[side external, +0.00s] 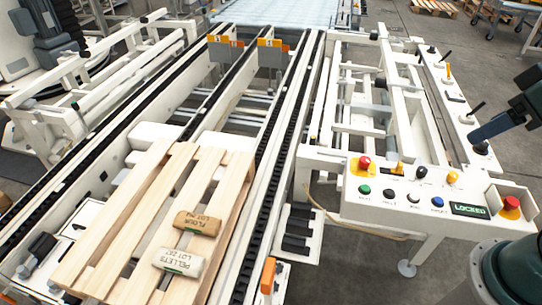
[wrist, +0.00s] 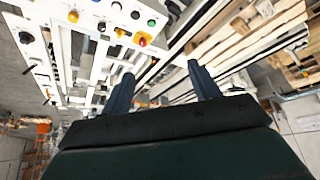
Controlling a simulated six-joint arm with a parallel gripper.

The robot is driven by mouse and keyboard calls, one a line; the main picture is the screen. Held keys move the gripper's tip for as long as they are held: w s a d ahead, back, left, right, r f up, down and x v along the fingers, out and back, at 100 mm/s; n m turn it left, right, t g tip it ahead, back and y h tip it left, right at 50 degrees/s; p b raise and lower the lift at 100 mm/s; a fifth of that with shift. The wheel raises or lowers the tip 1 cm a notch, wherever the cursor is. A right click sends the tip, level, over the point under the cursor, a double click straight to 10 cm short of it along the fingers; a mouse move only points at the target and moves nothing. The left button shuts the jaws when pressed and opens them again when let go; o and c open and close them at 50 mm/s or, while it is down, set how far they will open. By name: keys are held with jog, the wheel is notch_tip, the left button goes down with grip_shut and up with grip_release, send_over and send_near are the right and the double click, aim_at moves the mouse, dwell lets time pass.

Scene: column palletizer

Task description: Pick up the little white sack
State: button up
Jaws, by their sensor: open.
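The little white sack (side external: 178,262), printed "PELLETS", lies flat on the near end of the wooden pallet (side external: 140,205) in the side view. A brown sack (side external: 197,223), printed with what looks like "FLOUR", lies just behind it, close beside it. My gripper (side external: 488,129) is at the right edge of the side view, above the control panel side and well away from both sacks. In the wrist view its two blue fingers (wrist: 163,86) are spread apart with nothing between them.
The pallet rests on conveyor rails (side external: 272,160). A control panel (side external: 415,193) with buttons, knobs and a "LOCKED" display stands right of the conveyor. Upright levers (side external: 476,108) rise behind it. White frames flank the line on both sides.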

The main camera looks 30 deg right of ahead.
jog(key=w+a+n, duration=0.2)
jog(key=w+a, duration=0.4)
jog(key=w, duration=0.7)
jog(key=n+y, duration=0.3)
jog(key=n, duration=0.4)
send_over(179, 260)
jog(key=s+d, duration=0.3)
jog(key=s, duration=0.4)
notch_tip(179, 260, down, 30)
jog(key=f, duration=0.1)
jog(key=shift+w+x, duration=0.15)
jog(key=shift+x, duration=1.9)
jog(key=shift+w+x, duration=0.15)
jog(key=shift+x, duration=1.9)
jog(key=shift+r, duration=0.1)
jog(key=shift+x, duration=2.55)
